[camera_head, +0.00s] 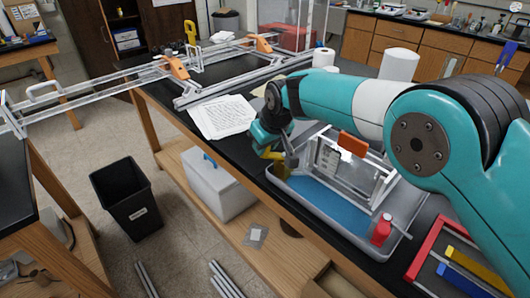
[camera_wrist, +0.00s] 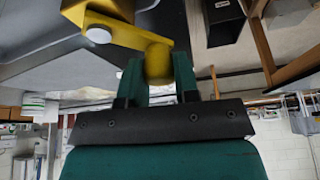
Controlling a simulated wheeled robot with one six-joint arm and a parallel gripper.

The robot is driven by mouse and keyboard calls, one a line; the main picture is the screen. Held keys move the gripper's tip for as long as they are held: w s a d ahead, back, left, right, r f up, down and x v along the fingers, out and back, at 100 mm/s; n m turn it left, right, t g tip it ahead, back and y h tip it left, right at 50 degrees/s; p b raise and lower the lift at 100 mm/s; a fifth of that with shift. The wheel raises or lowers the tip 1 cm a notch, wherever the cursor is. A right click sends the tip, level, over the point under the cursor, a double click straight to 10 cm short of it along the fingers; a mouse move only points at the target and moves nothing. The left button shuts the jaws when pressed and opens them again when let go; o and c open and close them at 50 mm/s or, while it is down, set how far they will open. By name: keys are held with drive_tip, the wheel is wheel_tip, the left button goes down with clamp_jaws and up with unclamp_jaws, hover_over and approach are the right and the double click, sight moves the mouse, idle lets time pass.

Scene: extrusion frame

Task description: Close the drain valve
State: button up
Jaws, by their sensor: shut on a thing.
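My gripper (camera_wrist: 158,80) is shut on the lever's end, with one teal finger on each side. In the head view my gripper (camera_head: 270,150) reaches down over the tub's left end and hides part of the valve. I cannot tell from these views how far the valve is turned.
A metal frame with an orange clamp (camera_head: 353,144) stands in the tub, right of my gripper. A red bottle (camera_head: 381,230) is at the tub's right end. Papers (camera_head: 222,117) lie behind. A white cooler (camera_head: 215,185) is on the shelf below, and a black bin (camera_head: 131,197) stands on the floor.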

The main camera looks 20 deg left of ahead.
drive_tip(key=shift+w+m+t+h+p, duration=0.2)
drive_tip(key=shift+w+m+t+h, duration=0.25)
drive_tip(key=shift+m, duration=0.8)
drive_tip(key=shift+w+m+t+h+p, duration=0.15)
drive_tip(key=shift+w+m+h, duration=0.15)
drive_tip(key=shift+w+m, duration=0.65)
drive_tip(key=shift+w+m+t+h+p, duration=0.25)
drive_tip(key=shift+m+t+h, duration=0.1)
drive_tip(key=shift+m, duration=1.15)
drive_tip(key=shift+d, duration=0.1)
drive_tip(key=o, duration=0.9)
drive_tip(key=b+v, duration=0.3)
drive_tip(key=v, duration=1.4)
drive_tip(key=shift+r, duration=0.3)
drive_tip(key=shift+w, duration=0.1)
